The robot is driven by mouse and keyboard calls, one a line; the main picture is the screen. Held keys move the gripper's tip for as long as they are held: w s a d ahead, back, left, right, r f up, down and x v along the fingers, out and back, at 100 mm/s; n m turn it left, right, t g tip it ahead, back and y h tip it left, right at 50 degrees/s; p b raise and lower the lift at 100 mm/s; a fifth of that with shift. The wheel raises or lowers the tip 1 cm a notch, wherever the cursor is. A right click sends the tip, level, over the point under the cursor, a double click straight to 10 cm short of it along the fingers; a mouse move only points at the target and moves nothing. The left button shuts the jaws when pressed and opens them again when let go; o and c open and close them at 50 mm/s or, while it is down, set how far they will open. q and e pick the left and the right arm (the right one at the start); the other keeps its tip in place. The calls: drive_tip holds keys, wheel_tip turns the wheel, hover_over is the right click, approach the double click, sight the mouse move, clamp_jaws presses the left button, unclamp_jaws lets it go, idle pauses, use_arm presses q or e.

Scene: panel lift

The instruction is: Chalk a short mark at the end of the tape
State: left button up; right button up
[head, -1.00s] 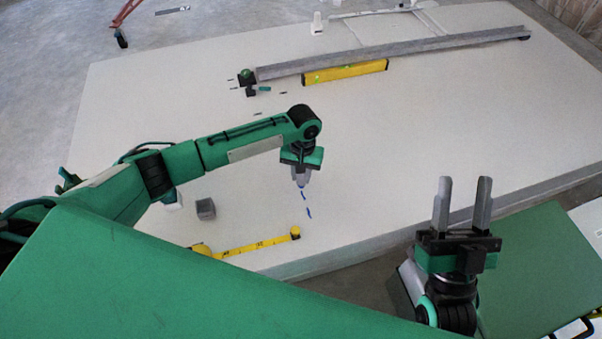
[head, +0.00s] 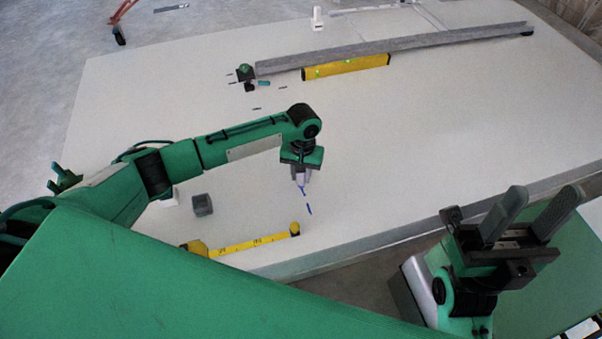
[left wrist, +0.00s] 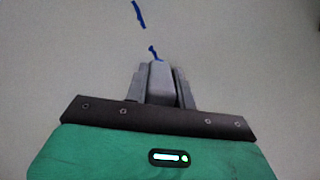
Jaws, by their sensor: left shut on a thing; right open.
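A yellow tape measure (head: 245,246) lies extended along the near edge of the white panel (head: 420,130), its case at the left and a dark-and-yellow end piece (head: 294,229) at the right. My left gripper (head: 301,178) points down beyond that end and is shut on a pale grey piece, apparently the chalk (left wrist: 160,82). Blue shows at its tip. A short blue mark (head: 308,209) lies on the panel just beyond the tape's end; it also shows in the left wrist view (left wrist: 138,14). Tip contact cannot be told. My right gripper (head: 543,205) is open and empty, off the panel's right edge.
A small grey box (head: 202,205) stands left of the tape's end. A yellow level (head: 345,67) and a long grey rail (head: 400,45) lie at the back, with small dark parts (head: 246,75) at the rail's left end. The panel's middle is clear.

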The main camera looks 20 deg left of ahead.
idle(0.3)
use_arm(q)
drive_tip(key=shift+f+p, duration=0.25)
drive_tip(key=shift+p, duration=0.3)
idle(0.3)
drive_tip(key=shift+f, duration=0.4)
idle(1.1)
drive_tip(key=shift+f+p, duration=0.1)
drive_tip(key=shift+p, duration=0.6)
idle(1.8)
drive_tip(key=shift+s, duration=0.1)
drive_tip(key=shift+s+d+r+p, duration=0.1)
drive_tip(key=shift+s+d+p, duration=0.45)
drive_tip(key=shift+p, duration=0.5)
drive_tip(key=shift+s+d+r+p, duration=0.1)
drive_tip(key=shift+s+d+p, duration=0.25)
drive_tip(key=shift+s+p, duration=0.55)
drive_tip(key=shift+d+f+p, duration=0.1)
drive_tip(key=shift+d+p, duration=0.1)
drive_tip(key=shift+p, duration=0.2)
